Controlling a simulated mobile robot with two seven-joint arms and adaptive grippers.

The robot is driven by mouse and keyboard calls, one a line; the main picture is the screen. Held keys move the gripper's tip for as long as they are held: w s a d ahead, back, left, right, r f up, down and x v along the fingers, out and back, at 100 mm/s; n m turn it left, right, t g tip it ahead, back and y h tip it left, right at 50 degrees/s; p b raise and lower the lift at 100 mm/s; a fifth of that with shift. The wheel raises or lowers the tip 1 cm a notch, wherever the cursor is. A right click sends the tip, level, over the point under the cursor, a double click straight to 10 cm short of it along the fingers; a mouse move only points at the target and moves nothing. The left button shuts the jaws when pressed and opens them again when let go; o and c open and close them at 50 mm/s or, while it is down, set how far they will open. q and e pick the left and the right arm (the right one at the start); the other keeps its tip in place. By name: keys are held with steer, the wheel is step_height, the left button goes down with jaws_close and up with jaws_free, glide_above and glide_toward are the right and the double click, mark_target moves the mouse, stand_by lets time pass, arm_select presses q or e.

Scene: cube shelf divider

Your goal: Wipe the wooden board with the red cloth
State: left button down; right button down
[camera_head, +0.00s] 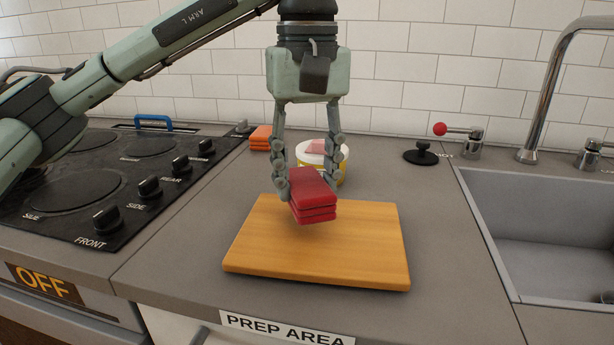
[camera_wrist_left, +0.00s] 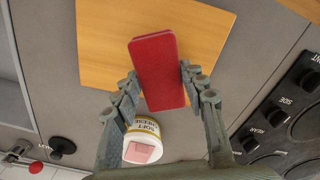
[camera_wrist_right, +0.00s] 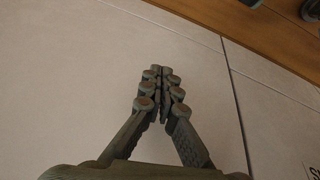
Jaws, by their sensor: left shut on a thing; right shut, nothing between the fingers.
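The wooden board (camera_head: 350,255) lies flat on the grey counter behind the PREP AREA label; it also shows in the left wrist view (camera_wrist_left: 100,45). The red cloth (camera_head: 312,197) is a folded, layered block. My left gripper (camera_head: 310,185) is shut on the cloth and points down over the back half of the board. The cloth also shows between the fingers in the left wrist view (camera_wrist_left: 158,72). It seems to hang just above the board; I cannot tell if it touches. My right gripper (camera_wrist_right: 163,85) is shut and empty, over a plain pale surface, seen only in its wrist view.
A round tub (camera_head: 335,165) labelled soft cheese stands behind the board, with a pink item on its lid. An orange block (camera_head: 260,138) is farther back. The stove (camera_head: 110,180) is at left, the sink (camera_head: 545,235) and faucet (camera_head: 548,95) at right.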

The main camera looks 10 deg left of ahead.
arm_select(q)
step_height(320, 180, up, 2)
steer(key=shift+r+p, duration=0.2)
steer(key=shift+p, duration=0.2)
steer(key=shift+r, duration=1.5)
